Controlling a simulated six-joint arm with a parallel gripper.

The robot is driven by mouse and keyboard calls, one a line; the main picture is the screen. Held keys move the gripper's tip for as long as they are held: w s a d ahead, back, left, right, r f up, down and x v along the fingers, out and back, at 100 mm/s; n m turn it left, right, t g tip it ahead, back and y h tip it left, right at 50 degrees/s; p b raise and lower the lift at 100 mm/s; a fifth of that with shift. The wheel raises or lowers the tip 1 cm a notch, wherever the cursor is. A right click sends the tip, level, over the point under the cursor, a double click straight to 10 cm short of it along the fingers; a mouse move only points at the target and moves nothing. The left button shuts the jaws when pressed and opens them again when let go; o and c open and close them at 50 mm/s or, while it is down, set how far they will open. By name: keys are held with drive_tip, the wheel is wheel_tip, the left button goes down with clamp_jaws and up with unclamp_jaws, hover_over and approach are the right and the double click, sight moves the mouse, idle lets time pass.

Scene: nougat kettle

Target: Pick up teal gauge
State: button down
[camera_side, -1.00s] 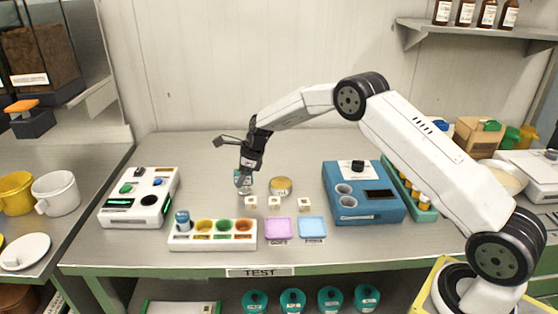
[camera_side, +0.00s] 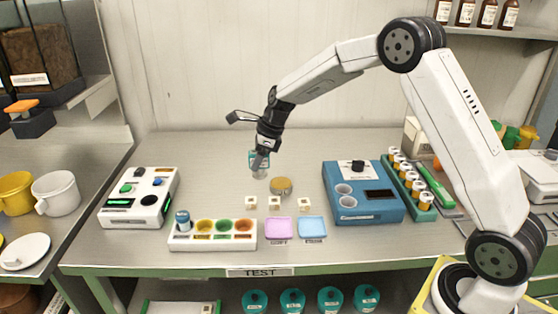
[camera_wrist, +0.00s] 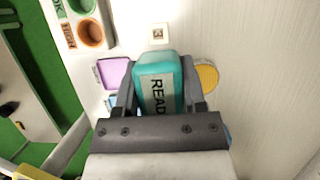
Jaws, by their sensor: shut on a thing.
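My gripper (camera_side: 261,160) is shut on the teal gauge (camera_wrist: 160,68), a rounded teal block with a pale label reading "READ". The fingers stand on either side of it in the wrist view. In the side view, part of the teal gauge (camera_side: 252,157) shows behind and beside the fingers, and it is held above the table. The rest of it is hidden by the gripper there.
Below are a round tan-topped tin (camera_side: 281,186), several small cream cubes (camera_side: 275,203), a pink tray (camera_side: 279,229) and a blue tray (camera_side: 312,228). A white rack with coloured wells (camera_side: 212,241) stands in front. A blue device (camera_side: 368,208) is at right. The table's back is clear.

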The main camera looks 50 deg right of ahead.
drive_tip(key=s+r, duration=0.3)
drive_tip(key=s, duration=0.3)
drive_tip(key=shift+s+a, duration=0.15)
drive_tip(key=shift+s, duration=0.05)
idle(0.4)
drive_tip(key=c, duration=0.7)
unclamp_jaws()
drive_tip(key=shift+c, duration=0.2)
drive_tip(key=c, duration=0.5)
drive_tip(key=w+d+f, duration=0.1)
drive_tip(key=w+d, duration=0.1)
drive_tip(key=d, duration=0.1)
drive_tip(key=w+d+f, duration=0.1)
drive_tip(key=w+d, duration=0.1)
drive_tip(key=d, duration=0.1)
drive_tip(key=w+d+f, duration=0.1)
drive_tip(key=w+d, duration=0.2)
drive_tip(key=shift+d+f, duration=0.2)
drive_tip(key=shift+f, duration=0.05)
